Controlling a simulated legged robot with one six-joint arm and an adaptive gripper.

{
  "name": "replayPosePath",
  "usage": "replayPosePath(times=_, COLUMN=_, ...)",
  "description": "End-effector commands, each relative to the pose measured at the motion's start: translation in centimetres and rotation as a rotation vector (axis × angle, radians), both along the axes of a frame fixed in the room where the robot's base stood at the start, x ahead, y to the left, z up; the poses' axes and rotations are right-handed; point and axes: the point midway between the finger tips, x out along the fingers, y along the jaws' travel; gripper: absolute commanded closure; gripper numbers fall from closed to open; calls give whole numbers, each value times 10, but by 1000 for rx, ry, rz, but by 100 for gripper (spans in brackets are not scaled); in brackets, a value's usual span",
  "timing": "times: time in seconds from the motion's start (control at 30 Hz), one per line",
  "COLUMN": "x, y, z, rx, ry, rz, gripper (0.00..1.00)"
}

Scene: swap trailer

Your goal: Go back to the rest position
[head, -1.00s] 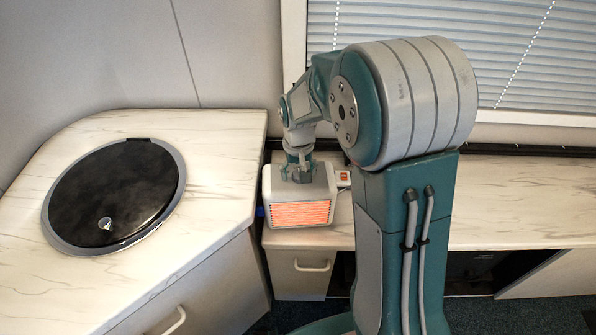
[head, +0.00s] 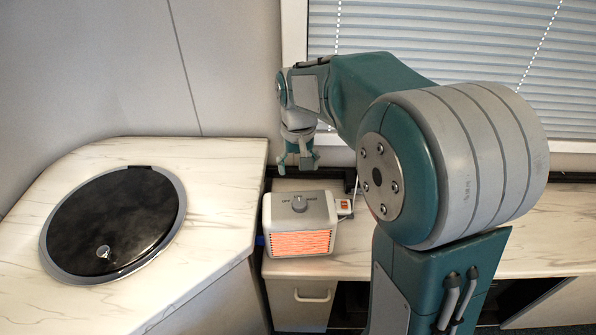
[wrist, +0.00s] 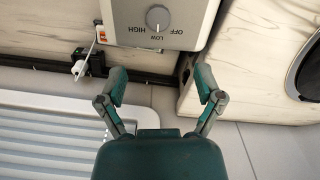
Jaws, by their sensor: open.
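My gripper (head: 297,163) is open and empty in the head view. It hangs pointing down, above and behind the small heater (head: 300,222), apart from it. In the wrist view my gripper (wrist: 162,92) shows its two fingers spread wide with nothing between them. The heater (wrist: 190,35) lies beyond the fingertips there. It is a pale box with an orange glowing front grille and a grey knob (head: 299,203) on top. In the wrist view the knob (wrist: 158,18) sits among the labels OFF, LOW and HIGH.
A counter (head: 220,160) with a round black lid (head: 115,220) stands at the left. A power socket with a red switch (head: 344,206) is beside the heater. The lower worktop (head: 555,215) is clear at the right.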

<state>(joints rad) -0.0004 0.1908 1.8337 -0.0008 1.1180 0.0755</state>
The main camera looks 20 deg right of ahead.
Motion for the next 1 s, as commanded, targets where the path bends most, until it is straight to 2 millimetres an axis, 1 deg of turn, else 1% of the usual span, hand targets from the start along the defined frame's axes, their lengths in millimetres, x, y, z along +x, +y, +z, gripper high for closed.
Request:
replayPosePath(times=0.33, x=-1, y=0, z=0, rx=0, ry=-2, rz=0, gripper=15)
replayPosePath(times=0.47, x=-12, y=0, z=12, rx=0, ry=-30, rz=3, gripper=15)
replayPosePath(times=0.57, x=-31, y=0, z=27, rx=-1, ry=-75, rz=10, gripper=15)
replayPosePath(times=0.7, x=-60, y=0, z=45, rx=-2, ry=-141, rz=21, gripper=15)
replayPosePath(times=0.8, x=-82, y=0, z=55, rx=-2, ry=-188, rz=28, gripper=15)
replayPosePath(times=1.0, x=-125, y=0, z=68, rx=-5, ry=-283, rz=41, gripper=15)
